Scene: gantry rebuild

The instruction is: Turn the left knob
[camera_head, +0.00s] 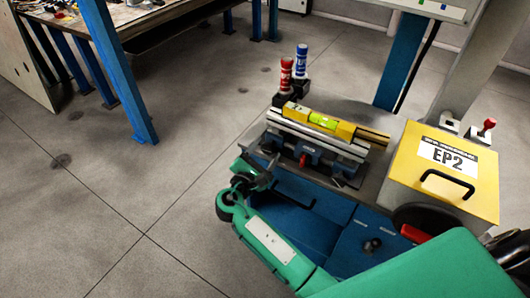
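My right arm, green, comes in from the lower right. Its dark gripper (260,171) is at the left front edge of the workbench (386,178), close to the left end of a metal rail fixture. The fingers are small and dark here, so I cannot tell whether they are open or shut. A small red knob (303,160) is on the front of the fixture, right of the gripper and apart from it. Another red knob (488,126) stands at the bench's right side. Which one is the left knob is not clear. My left gripper is not in view.
A yellow level (318,121) lies on the metal rail (342,147). Red (286,75) and blue (301,60) labelled cylinders stand behind it. A yellow EP2 panel (425,178) with a black handle is at right. A cluttered table (160,38) stands upper left; the floor between is clear.

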